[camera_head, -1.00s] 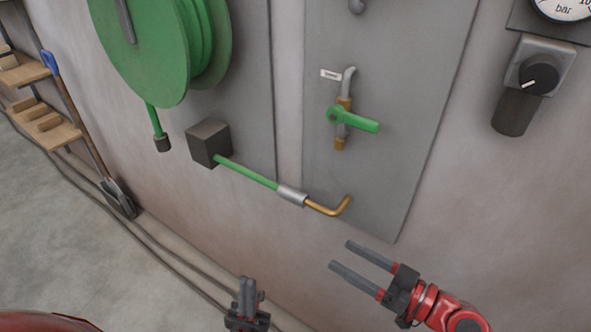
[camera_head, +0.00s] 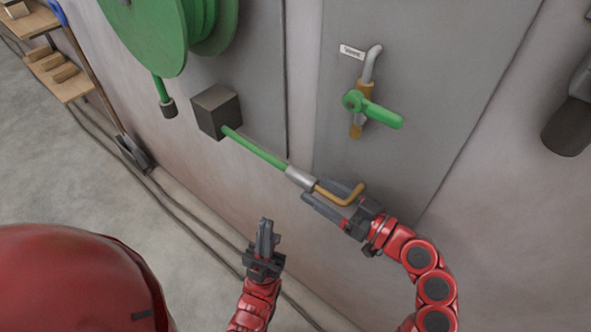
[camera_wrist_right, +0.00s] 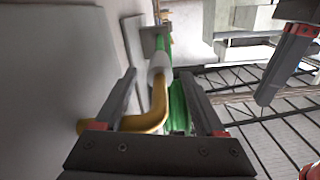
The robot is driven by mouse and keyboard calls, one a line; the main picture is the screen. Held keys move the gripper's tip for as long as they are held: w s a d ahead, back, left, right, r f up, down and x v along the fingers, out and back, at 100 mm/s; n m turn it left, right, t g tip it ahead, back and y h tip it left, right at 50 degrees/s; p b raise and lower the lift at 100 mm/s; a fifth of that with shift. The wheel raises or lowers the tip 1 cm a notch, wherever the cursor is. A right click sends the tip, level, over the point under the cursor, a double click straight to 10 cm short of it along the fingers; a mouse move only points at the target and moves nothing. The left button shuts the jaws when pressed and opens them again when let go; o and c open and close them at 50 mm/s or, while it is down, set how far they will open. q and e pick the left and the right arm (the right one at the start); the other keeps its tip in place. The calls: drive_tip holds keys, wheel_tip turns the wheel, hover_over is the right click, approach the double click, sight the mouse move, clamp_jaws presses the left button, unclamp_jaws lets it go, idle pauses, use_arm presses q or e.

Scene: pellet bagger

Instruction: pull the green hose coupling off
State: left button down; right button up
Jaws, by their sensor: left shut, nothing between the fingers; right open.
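The green hose (camera_head: 255,150) runs from a dark box on the wall down to a silver coupling (camera_head: 301,177), which sits on a bent brass pipe (camera_head: 345,196). My right gripper (camera_head: 318,190) is open at the pipe, its fingertips near the coupling. In the right wrist view, the coupling (camera_wrist_right: 158,66) lies between or just beyond the open fingertips (camera_wrist_right: 157,76), and the brass pipe (camera_wrist_right: 157,105) runs between the fingers. I cannot tell whether they touch. My left gripper (camera_head: 264,226) is shut and empty, below and left of the coupling.
A green valve lever (camera_head: 378,110) is on the panel above. A green hose reel (camera_head: 150,30) hangs at upper left, with a short hose end (camera_head: 165,100) below it. The dark box (camera_head: 216,111) juts from the wall. A shovel (camera_head: 130,152) leans at left.

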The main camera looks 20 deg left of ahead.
sight(295, 175)
drive_tip(key=p+x, duration=0.1)
drive_tip(key=x, duration=0.5)
drive_tip(key=shift+a+r, duration=0.15)
drive_tip(key=shift+a, duration=0.1)
drive_tip(key=shift+w+a, duration=0.25)
drive_tip(key=shift+a, duration=0.25)
clamp_jaws()
idle(0.7)
